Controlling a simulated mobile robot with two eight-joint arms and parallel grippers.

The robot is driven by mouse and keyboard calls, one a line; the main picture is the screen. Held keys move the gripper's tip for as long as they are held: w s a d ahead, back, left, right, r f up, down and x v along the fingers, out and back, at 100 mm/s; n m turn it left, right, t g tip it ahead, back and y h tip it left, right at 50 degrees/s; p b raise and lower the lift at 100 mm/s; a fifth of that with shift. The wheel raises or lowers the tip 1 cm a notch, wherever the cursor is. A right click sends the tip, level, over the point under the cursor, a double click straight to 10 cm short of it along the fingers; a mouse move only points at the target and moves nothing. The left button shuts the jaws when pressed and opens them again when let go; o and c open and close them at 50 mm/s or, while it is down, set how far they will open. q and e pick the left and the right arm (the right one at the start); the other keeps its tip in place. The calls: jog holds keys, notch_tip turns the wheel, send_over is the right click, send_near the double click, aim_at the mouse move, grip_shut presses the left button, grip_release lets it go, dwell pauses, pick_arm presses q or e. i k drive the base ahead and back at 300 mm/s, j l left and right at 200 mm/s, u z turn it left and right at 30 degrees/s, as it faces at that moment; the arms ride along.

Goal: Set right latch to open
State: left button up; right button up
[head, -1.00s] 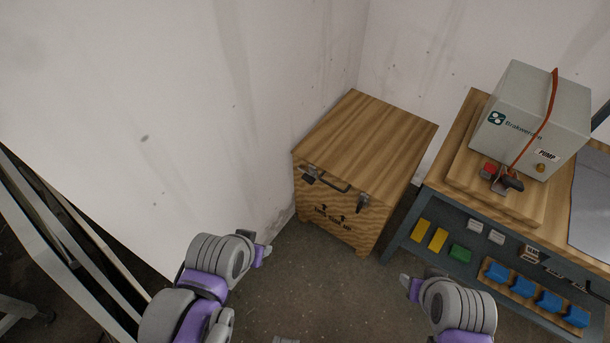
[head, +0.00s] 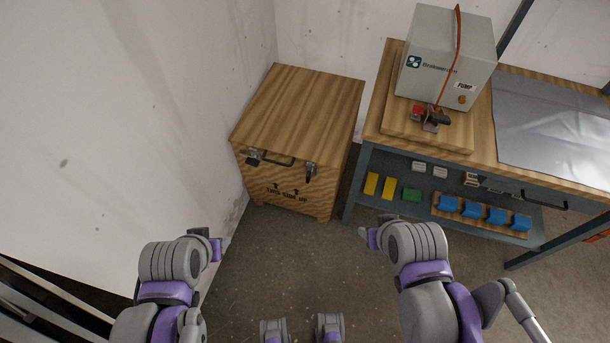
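A wooden crate (head: 290,110) with a plank-textured lid stands on the floor against the wall, left of the workbench. Its front carries a left latch (head: 253,158), a dark handle (head: 279,162) and a right latch (head: 310,172). The right latch appears to hang down over the lid seam; its exact setting is too small to tell. My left gripper (head: 217,249) is in front of the crate, low and to its left, apart from it. My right gripper (head: 364,235) is low and right of the crate, also apart. Their finger openings cannot be made out.
A workbench (head: 480,150) stands to the right, with a grey pump box (head: 447,60) and a grey sheet (head: 555,125) on top. Its lower shelf holds yellow, green and blue blocks (head: 471,210). The floor (head: 290,260) before the crate is clear.

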aim_at(310, 172)
jog(key=j+z, duration=0.6)
jog(key=z, duration=0.25)
jog(key=j+z, duration=0.4)
jog(key=k+l, duration=0.05)
jog(key=l, duration=0.05)
